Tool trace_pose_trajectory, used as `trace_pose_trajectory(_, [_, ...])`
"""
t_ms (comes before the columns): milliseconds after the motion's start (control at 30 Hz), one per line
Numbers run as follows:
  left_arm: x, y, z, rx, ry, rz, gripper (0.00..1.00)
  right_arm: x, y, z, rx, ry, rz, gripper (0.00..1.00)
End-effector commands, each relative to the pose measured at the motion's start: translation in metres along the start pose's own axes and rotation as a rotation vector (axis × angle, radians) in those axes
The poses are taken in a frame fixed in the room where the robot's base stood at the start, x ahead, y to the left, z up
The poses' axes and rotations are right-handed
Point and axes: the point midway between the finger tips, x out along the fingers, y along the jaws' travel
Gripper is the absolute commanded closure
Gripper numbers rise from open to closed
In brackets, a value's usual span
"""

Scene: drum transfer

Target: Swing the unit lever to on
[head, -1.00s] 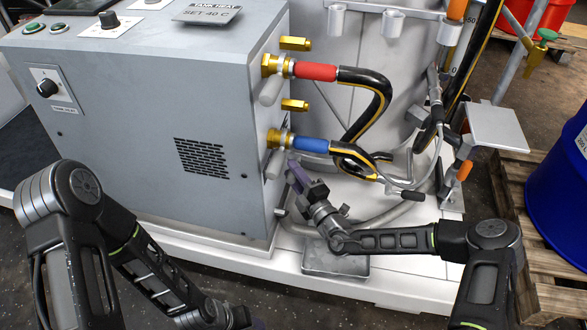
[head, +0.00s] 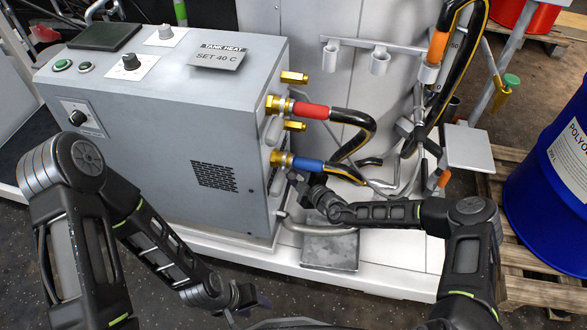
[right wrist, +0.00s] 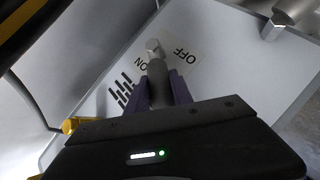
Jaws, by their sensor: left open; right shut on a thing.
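The unit is the grey cabinet (head: 150,130) at the left of the head view. My right gripper (head: 293,178) is at its right side, just below the blue hose sleeve (head: 308,166). In the right wrist view, the purple fingers of my right gripper (right wrist: 159,92) are shut on the grey lever (right wrist: 156,75). In the head view the lever is hidden by the gripper. My left gripper (head: 256,303) is open and empty, low in front of the cabinet.
Red (head: 311,110) and blue hose ends join brass fittings above my right gripper. Black hoses (head: 358,120) curve close by. A grey plate (head: 330,248) lies on the white platform below. A blue drum (head: 550,175) stands on a pallet at right.

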Motion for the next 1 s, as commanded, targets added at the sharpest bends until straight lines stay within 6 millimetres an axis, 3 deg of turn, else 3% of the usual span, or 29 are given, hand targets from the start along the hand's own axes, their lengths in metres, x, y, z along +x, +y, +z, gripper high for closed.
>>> trace_pose_trajectory(367, [-0.0015, 0.0004, -0.0002, 0.0, 0.0, 0.0, 0.51, 0.0002, -0.0007, 0.0007, 0.008, -0.002, -0.008, 1.0])
trace_pose_trajectory(400, [-0.0015, 0.0004, -0.0002, 0.0, 0.0, 0.0, 0.51, 0.0002, -0.0007, 0.0007, 0.008, -0.002, -0.008, 0.72])
trace_pose_trajectory(600, [-0.0015, 0.0005, -0.0002, 0.0, 0.0, 0.0, 0.51, 0.0002, -0.0003, 0.0005, 0.007, -0.002, -0.007, 0.56])
trace_pose_trajectory(667, [-0.0016, 0.0005, -0.0002, 0.0, 0.001, 0.0, 0.51, 0.0002, -0.0001, 0.0004, 0.007, -0.002, -0.007, 0.51])
trace_pose_trajectory(1000, [-0.0033, 0.0012, -0.0002, 0.0, 0.001, 0.0, 0.51, -0.004, 0.0009, 0.0, 0.006, -0.002, -0.006, 0.51])
